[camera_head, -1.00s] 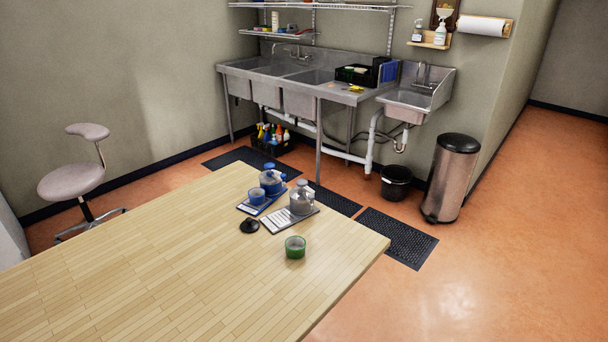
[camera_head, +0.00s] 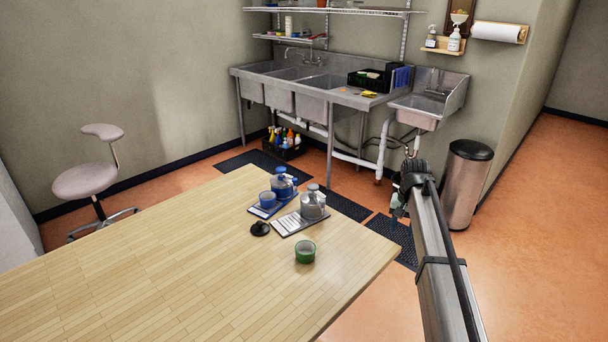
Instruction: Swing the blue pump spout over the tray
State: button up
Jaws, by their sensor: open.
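The blue pump (camera_head: 283,184) stands at the far edge of the wooden table, on the back part of a blue tray (camera_head: 262,213). A blue cup (camera_head: 267,200) sits on the tray in front of the pump. The spout is too small to make out its direction clearly. My gripper (camera_head: 398,207) hangs at the far end of my arm, right of the table and well apart from the pump. It is open and seems empty; its fingers are small and partly hidden by the arm.
A grey pump (camera_head: 313,205) on a grey tray (camera_head: 291,224) stands close to the right of the blue one. A black mouse-shaped object (camera_head: 260,229) and a green tape roll (camera_head: 305,252) lie nearer. The table's left side is clear. A steel bin (camera_head: 467,183) stands behind my arm.

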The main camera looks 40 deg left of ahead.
jog(key=s+a+r+n, duration=0.1)
jog(key=s+a+r, duration=0.2)
jog(key=a+r, duration=0.6)
jog(key=s+a+r, duration=0.3)
jog(key=a+r, duration=0.3)
jog(key=a, duration=0.5)
notch_tip(320, 180, up, 11)
jog(key=n, duration=0.1)
send_over(295, 179)
notch_tip(295, 179, down, 13)
jog(key=shift+a+f, duration=0.1)
jog(key=shift+f, duration=0.05)
jog(key=shift+c, duration=0.4)
grip_shut()
